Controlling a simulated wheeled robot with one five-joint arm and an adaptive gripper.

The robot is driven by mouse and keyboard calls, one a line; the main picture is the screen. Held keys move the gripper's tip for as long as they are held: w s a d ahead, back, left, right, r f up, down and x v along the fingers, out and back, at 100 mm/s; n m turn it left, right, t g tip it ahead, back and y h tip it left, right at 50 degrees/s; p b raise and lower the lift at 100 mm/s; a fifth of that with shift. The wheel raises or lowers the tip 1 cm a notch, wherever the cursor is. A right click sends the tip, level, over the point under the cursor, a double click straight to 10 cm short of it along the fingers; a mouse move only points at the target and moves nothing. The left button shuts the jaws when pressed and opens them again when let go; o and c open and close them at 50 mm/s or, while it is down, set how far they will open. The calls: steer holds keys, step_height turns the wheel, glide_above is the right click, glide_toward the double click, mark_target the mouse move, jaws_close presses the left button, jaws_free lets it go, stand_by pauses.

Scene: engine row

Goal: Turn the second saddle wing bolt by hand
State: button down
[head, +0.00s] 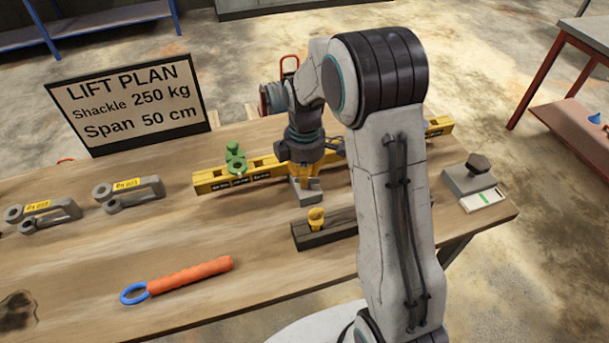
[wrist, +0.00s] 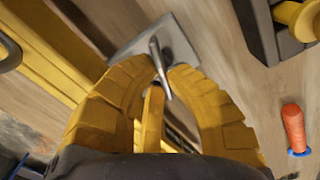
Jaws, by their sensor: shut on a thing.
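The yellow spreader beam (head: 268,170) lies along the bench with dark labels on its side. A green saddle-like fitting (head: 236,160) sits on its left part. My gripper (head: 307,168) points down over the middle of the beam and hides part of it. Below it a grey block (head: 305,190) shows at the beam's front side. In the wrist view my gripper's yellow fingers (wrist: 165,80) are closed around a thin grey wing bolt (wrist: 157,58), whose end shows between the tips. A grey plate (wrist: 182,45) lies behind it. The bolt's lower part is hidden.
A dark holder (head: 322,232) with a yellow piece stands in front of the beam. Two grey shackles (head: 130,192) lie left, an orange-handled tool (head: 190,276) in front. A grey block with a knob (head: 478,172) is at right. The lift plan sign (head: 130,103) stands behind.

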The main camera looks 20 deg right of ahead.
steer(key=shift+m, duration=0.3)
